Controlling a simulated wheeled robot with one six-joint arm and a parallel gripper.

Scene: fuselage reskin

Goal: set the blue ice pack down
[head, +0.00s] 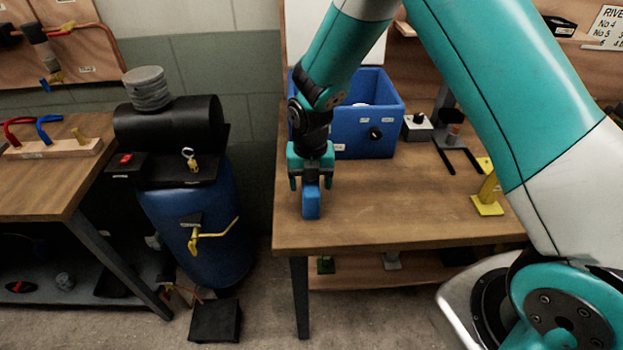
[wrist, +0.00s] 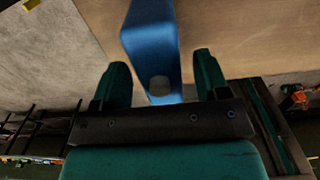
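The blue ice pack (head: 311,203) is upright at the left end of the wooden workbench (head: 400,215), near its front corner. Its lower end appears to rest on the wood. My gripper (head: 311,183) points down over it, with one finger on each side of its upper part. In the wrist view the ice pack (wrist: 152,45) lies between the two dark green fingers (wrist: 162,75), with a narrow gap on both sides. The fingers look open and not pressed on it.
A blue bin (head: 385,110) stands behind my gripper on the bench. A grey box with a knob (head: 417,127), a black stand (head: 455,140) and a yellow bracket (head: 488,195) are to the right. The bench middle is clear. A blue drum (head: 205,235) stands left of the bench.

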